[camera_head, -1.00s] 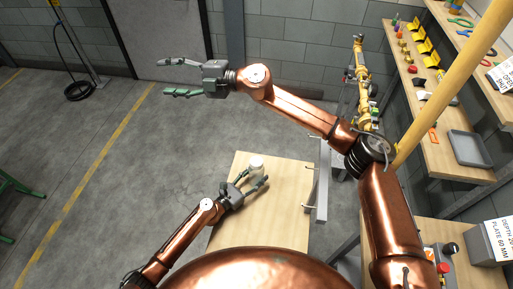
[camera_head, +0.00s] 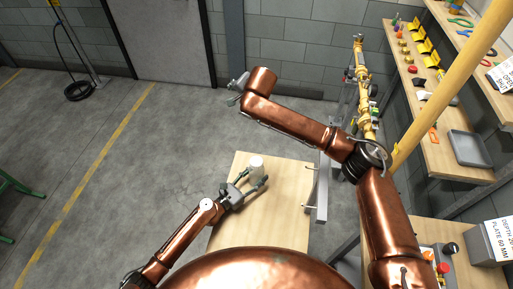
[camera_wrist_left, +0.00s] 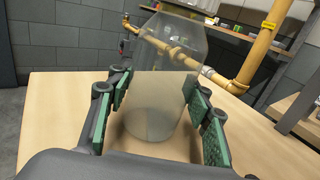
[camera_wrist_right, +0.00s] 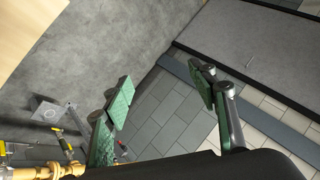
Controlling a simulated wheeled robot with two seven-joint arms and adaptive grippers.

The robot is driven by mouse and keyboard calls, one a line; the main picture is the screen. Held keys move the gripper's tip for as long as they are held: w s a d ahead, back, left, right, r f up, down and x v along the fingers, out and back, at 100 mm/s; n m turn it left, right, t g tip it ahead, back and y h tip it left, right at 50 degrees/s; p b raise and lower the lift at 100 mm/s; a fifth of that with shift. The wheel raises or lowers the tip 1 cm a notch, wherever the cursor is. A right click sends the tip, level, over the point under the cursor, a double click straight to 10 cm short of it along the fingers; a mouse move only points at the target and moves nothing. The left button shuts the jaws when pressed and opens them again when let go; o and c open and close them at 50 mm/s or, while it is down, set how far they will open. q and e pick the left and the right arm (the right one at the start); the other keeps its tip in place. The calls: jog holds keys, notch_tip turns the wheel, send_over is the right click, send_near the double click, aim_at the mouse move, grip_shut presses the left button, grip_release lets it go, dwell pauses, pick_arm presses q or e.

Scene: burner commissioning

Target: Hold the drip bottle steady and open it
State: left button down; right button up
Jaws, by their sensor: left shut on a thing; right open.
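The drip bottle (camera_head: 256,165) is a small whitish, translucent bottle standing on the wooden table. In the left wrist view the bottle (camera_wrist_left: 160,85) stands between the green pads of my left gripper (camera_wrist_left: 158,125). My left gripper (camera_head: 252,186) is shut on it, low on the table. My right gripper (camera_head: 237,88) is raised well above and away from the bottle. In the right wrist view it (camera_wrist_right: 170,90) is open with nothing between its pads.
The wooden table (camera_head: 270,225) is otherwise mostly bare. A grey bracket (camera_head: 319,190) stands at its right edge. Yellow pipework (camera_head: 362,85) and shelves with tools and a grey tray (camera_head: 468,148) are on the right. Open floor lies left.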

jog(key=s+d+f+m+g+h, duration=0.25)
jog(key=s+f+g, duration=0.25)
jog(key=s+f, duration=0.35)
jog(key=m+g+h, duration=0.1)
jog(key=m+g, duration=0.1)
jog(key=g, duration=0.1)
send_over(257, 161)
notch_tip(257, 161, down, 2)
jog(key=shift+w+a+f, duration=0.15)
jog(key=shift+f, duration=3.95)
